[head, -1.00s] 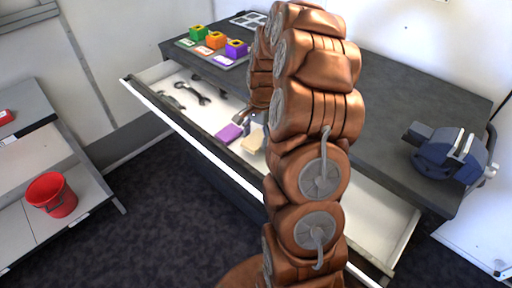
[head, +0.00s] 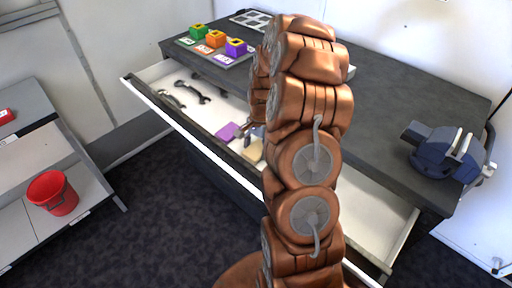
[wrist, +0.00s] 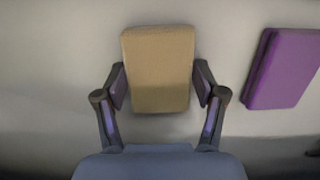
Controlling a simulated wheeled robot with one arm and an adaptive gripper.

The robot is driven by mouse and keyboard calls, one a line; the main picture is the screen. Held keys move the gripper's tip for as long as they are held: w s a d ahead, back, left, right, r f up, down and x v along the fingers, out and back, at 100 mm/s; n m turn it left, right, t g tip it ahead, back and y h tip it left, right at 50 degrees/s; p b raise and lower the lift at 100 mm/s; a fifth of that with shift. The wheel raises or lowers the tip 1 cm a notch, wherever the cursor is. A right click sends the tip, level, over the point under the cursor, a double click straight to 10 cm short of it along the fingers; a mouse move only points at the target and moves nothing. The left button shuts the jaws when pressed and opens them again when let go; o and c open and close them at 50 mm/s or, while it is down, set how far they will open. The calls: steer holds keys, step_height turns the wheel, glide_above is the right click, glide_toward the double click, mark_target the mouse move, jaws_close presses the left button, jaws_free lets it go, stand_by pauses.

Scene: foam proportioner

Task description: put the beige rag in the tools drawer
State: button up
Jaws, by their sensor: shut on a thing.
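The beige rag (wrist: 158,68) is a flat block between the two fingers of my gripper (wrist: 160,82), which is shut on it. In the head view the beige rag (head: 253,150) shows just left of my arm, over the open drawer (head: 160,72) near its front wall. My gripper is mostly hidden behind my arm there. In the wrist view the pale drawer floor lies behind the rag; whether the rag touches it I cannot tell.
A purple rag (head: 227,131) lies in the drawer left of the beige one; it shows right in the wrist view (wrist: 284,68). Wrenches (head: 194,92) lie farther left. Coloured blocks (head: 216,41) and a blue vise (head: 447,152) stand on the dark worktop. A red bucket (head: 53,193) sits on the left shelf.

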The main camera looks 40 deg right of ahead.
mark_target(258, 148)
steer(key=o, duration=1.1)
steer(key=shift+r+p, duration=0.2)
steer(key=shift+p, duration=0.35)
steer(key=shift+w+r+b, duration=0.1)
steer(key=shift+r+b, duration=0.1)
steer(key=shift+b, duration=0.1)
steer(key=r, duration=0.2)
steer(key=r+b, duration=0.1)
steer(key=r, duration=0.1)
steer(key=d+r+b, duration=0.1)
steer(key=r, duration=0.1)
steer(key=shift+s+r, duration=0.2)
steer(key=shift+r, duration=0.15)
steer(key=s+a+r+n, duration=0.4)
steer(key=s+a, duration=0.1)
steer(key=a, duration=0.3)
steer(key=s+a+r+n, duration=0.4)
steer(key=a+r, duration=0.1)
steer(key=a, duration=0.3)
steer(key=s+a+n+h, duration=0.1)
steer(key=s+a+n, duration=0.3)
steer(key=s, duration=0.5)
steer(key=s+a+r+n+g, duration=0.1)
steer(key=s+a+n, duration=0.2)
steer(key=s, duration=0.6)
steer(key=shift+s+a+n+h, duration=0.35)
steer(key=shift+a+n+h, duration=0.05)
steer(key=shift+a, duration=0.2)
